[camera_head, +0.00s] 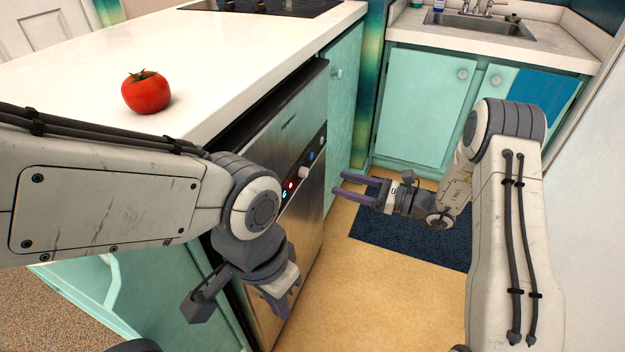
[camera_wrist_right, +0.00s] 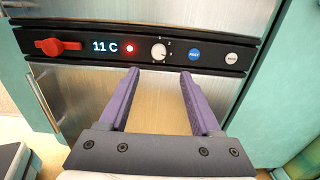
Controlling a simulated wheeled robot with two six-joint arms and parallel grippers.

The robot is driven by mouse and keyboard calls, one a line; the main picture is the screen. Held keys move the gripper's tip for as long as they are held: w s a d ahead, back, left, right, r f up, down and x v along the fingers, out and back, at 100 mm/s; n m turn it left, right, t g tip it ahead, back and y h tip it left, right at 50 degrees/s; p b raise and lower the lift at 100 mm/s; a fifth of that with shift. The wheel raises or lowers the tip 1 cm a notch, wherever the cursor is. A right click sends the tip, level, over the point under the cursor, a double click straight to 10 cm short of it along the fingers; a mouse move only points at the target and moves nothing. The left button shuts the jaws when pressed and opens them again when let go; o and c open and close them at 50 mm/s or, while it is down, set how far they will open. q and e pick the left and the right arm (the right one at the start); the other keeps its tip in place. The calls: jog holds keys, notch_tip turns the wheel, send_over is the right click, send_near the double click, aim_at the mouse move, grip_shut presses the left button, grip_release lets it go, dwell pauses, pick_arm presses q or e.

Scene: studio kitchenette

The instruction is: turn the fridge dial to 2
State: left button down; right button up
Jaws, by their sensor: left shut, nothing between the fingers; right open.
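The fridge (camera_head: 290,130) has a steel front with a dark control strip. The white round dial (camera_wrist_right: 159,51) sits on that strip with small numbers around it; its setting is too small to read surely. It also shows on the strip in the head view (camera_head: 303,172). My right gripper (camera_head: 340,184) is open and empty, its purple fingers pointing at the strip. In the right wrist view its fingertips (camera_wrist_right: 159,72) are spread just below the dial in the picture, apart from it. My left gripper (camera_head: 275,290) is shut and empty, low beside the fridge front.
Beside the dial are a red handle (camera_wrist_right: 57,47), an "11 C" display (camera_wrist_right: 105,47), a red light (camera_wrist_right: 130,48), a blue button (camera_wrist_right: 194,54) and a white button (camera_wrist_right: 231,58). A tomato (camera_head: 146,92) sits on the counter (camera_head: 230,60). A dark mat (camera_head: 400,232) lies on the floor.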

aim_at(307, 174)
jog(key=b+x, duration=0.1)
jog(key=x, duration=0.8)
jog(key=shift+a+r+b, duration=0.1)
jog(key=shift+a+b, duration=0.05)
jog(key=shift+b, duration=0.25)
jog(key=shift+c, duration=0.3)
grip_shut()
